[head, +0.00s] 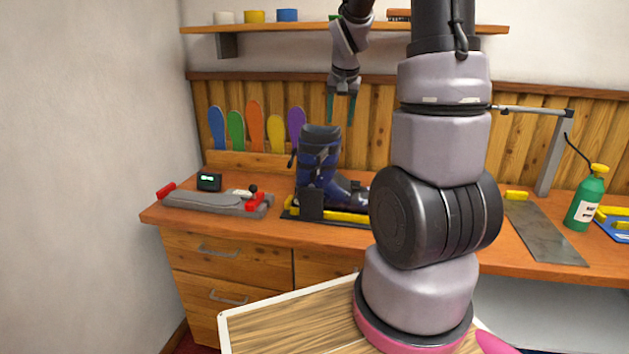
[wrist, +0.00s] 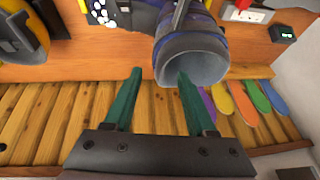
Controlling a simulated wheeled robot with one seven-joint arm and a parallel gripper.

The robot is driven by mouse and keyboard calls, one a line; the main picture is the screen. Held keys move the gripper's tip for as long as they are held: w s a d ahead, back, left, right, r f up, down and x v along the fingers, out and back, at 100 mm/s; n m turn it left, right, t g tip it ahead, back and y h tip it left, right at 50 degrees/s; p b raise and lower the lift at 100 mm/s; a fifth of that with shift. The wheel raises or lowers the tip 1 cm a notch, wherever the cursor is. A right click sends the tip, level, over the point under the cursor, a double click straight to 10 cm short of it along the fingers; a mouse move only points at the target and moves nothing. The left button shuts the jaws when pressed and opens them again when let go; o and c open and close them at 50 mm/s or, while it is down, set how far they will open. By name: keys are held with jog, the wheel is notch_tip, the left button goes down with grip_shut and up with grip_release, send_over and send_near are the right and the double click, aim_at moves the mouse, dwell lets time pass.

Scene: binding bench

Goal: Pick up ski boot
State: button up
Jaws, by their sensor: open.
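A dark blue ski boot (head: 319,160) stands upright on the bench in the head view, in a black and yellow holder (head: 345,216). Its toe points right and is partly hidden behind my arm. My gripper (head: 341,122) is open and empty, pointing down above and slightly right of the boot's cuff. In the wrist view my gripper (wrist: 157,75) shows two green fingers apart. The boot's open top (wrist: 193,62) lies just beyond the right finger, which overlaps its rim in the picture. I cannot tell whether they touch.
Coloured insoles (head: 256,127) lean on the wood panel behind. A grey device (head: 215,201) with red ends and a small black display (head: 209,181) sit left. A shelf (head: 300,28) hangs above.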

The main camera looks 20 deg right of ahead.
aim_at(338, 131)
jog(key=x, duration=0.4)
jog(key=shift+x, duration=2.8)
jog(key=shift+s+d, duration=0.1)
jog(key=shift+s, duration=0.05)
grip_shut()
jog(key=shift+r, duration=0.1)
